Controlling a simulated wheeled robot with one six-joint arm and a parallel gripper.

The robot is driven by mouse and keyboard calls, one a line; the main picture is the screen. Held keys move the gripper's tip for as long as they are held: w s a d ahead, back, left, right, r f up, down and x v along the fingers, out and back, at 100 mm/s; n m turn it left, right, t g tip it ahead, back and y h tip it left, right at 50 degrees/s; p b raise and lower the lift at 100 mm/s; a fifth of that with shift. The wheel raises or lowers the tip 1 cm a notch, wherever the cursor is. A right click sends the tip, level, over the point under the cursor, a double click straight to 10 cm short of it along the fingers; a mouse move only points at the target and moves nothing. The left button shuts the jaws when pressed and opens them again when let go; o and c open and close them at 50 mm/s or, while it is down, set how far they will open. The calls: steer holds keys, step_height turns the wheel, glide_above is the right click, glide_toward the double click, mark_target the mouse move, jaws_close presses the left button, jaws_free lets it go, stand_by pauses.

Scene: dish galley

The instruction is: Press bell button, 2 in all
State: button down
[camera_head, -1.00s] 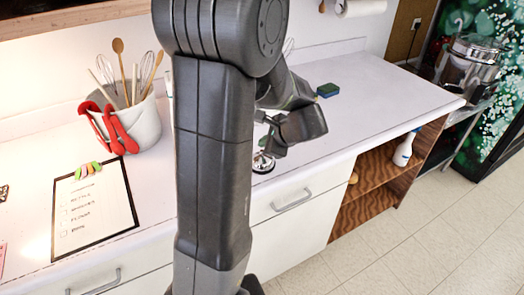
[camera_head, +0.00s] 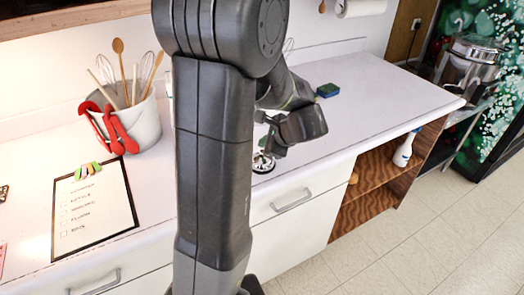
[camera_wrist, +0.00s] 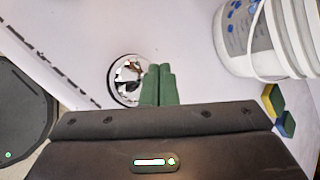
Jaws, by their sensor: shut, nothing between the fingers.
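The bell (camera_head: 262,164) is a small silver dome on a dark base, standing on the white counter near its front edge. It also shows in the wrist view (camera_wrist: 124,78), just left of the fingertips. My gripper (camera_wrist: 160,68) has green fingers, held together with nothing between them. In the head view my gripper (camera_head: 266,144) is just above the bell, and my own arm hides part of that area. I cannot tell whether the fingertips touch the bell. The bell's button is too small to make out clearly.
A white utensil crock (camera_head: 140,122) with red tongs stands at the left, behind a framed checklist (camera_head: 92,215). A white bucket (camera_wrist: 232,42) shows in the wrist view. The counter's right part is clear.

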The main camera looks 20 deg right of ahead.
steer(key=shift+f, duration=0.1)
stand_by(0.3)
steer(key=shift+f+b, duration=0.35)
steer(key=shift+f+b, duration=0.45)
steer(key=shift+f, duration=0.05)
stand_by(0.7)
steer(key=shift+r, duration=0.15)
steer(key=shift+r+p, duration=0.75)
steer(key=shift+r, duration=0.05)
step_height(320, 180, up, 5)
steer(key=p, duration=0.4)
steer(key=shift+a, duration=0.1)
stand_by(0.8)
